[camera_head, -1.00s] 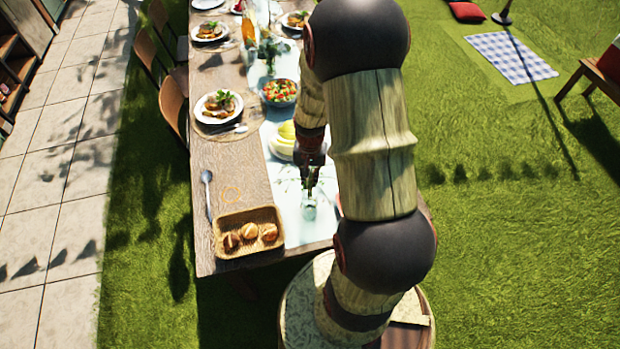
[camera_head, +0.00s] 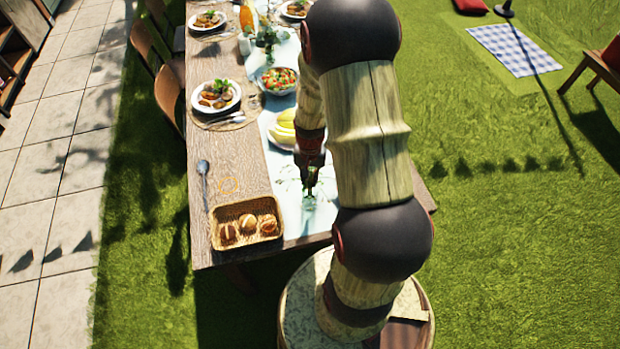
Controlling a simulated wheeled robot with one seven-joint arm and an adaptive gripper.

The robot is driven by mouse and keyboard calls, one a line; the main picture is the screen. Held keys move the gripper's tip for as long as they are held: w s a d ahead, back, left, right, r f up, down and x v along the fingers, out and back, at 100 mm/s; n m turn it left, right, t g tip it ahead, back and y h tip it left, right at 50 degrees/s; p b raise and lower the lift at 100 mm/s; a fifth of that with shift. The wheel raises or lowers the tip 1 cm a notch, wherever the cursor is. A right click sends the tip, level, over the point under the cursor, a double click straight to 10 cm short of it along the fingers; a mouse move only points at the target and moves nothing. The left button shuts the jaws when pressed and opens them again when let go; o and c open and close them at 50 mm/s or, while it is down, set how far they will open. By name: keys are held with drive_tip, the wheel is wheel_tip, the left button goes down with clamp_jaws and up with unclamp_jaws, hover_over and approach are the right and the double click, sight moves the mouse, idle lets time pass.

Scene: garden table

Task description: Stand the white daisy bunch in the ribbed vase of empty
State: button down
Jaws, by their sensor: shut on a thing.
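My gripper (camera_head: 310,188) points down over the near end of the table, seen small and partly in shadow. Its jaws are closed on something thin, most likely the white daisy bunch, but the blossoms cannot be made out. A small clear greenish glass vase (camera_head: 309,203) stands on the pale runner (camera_head: 290,222) right under the fingertips. Its ribs are too small to tell. I cannot tell whether stems are inside it or only above it. My arm hides the table to the right.
A wicker basket of rolls (camera_head: 247,237) sits left of the vase at the table's near edge. A spoon (camera_head: 204,180) lies behind it. A plate with yellow fruit (camera_head: 283,130), a salad bowl (camera_head: 279,80) and a filled plate (camera_head: 216,97) stand farther back. Chairs (camera_head: 168,95) line the left side.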

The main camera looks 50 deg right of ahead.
drive_tip(key=shift+f, duration=0.25)
drive_tip(key=c, duration=1.8)
unclamp_jaws()
wheel_tip(320, 180, up, 12)
